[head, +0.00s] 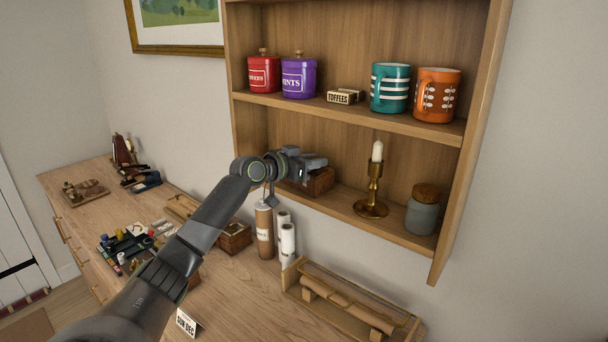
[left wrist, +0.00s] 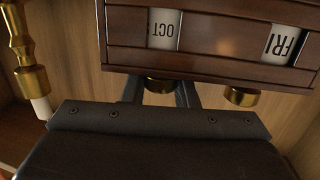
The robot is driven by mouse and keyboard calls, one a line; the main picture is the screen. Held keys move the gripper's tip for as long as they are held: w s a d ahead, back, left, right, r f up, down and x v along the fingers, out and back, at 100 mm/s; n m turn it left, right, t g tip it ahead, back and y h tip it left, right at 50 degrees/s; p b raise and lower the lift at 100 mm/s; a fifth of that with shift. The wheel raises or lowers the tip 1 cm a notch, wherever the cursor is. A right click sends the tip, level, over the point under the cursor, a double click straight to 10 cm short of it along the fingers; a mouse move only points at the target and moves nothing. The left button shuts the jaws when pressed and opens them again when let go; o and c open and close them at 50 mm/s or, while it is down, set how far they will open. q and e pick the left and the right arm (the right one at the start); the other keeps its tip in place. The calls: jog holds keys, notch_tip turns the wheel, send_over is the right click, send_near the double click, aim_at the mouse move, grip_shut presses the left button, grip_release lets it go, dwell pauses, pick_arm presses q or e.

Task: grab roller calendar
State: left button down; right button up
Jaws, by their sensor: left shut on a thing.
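The roller calendar (head: 320,182) is a dark brown wooden block on the lower shelf of the wall unit, partly hidden by my left gripper (head: 308,163). In the left wrist view the calendar (left wrist: 210,57) appears upside down, with white windows reading OCT and FRI and two brass knobs along its edge. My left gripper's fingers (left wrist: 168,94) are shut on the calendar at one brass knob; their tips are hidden. I cannot tell whether the calendar is clear of the shelf. A small card (head: 187,323) reading SUN DEC stands on the desk. My right gripper is not in view.
A brass candlestick (head: 372,190) and a grey jar (head: 423,213) stand right of the calendar. Canisters, a TOFFEES box and mugs (head: 390,88) fill the upper shelf (head: 350,112). Below, the desk holds rolled papers (head: 287,240), a scroll case (head: 350,300) and clutter.

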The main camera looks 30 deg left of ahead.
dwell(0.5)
pick_arm(q)
jog(key=shift+s+a+r+b, duration=0.1)
jog(key=shift+s+r+b, duration=0.2)
jog(key=shift+b, duration=0.35)
notch_tip(320, 180, up, 6)
jog(key=b, duration=0.3)
jog(key=shift+s+r, duration=0.1)
jog(key=shift+r, duration=0.05)
jog(key=s+a+b, duration=0.1)
jog(key=s+b, duration=1.7)
jog(key=s, duration=0.1)
jog(key=shift+a, duration=0.2)
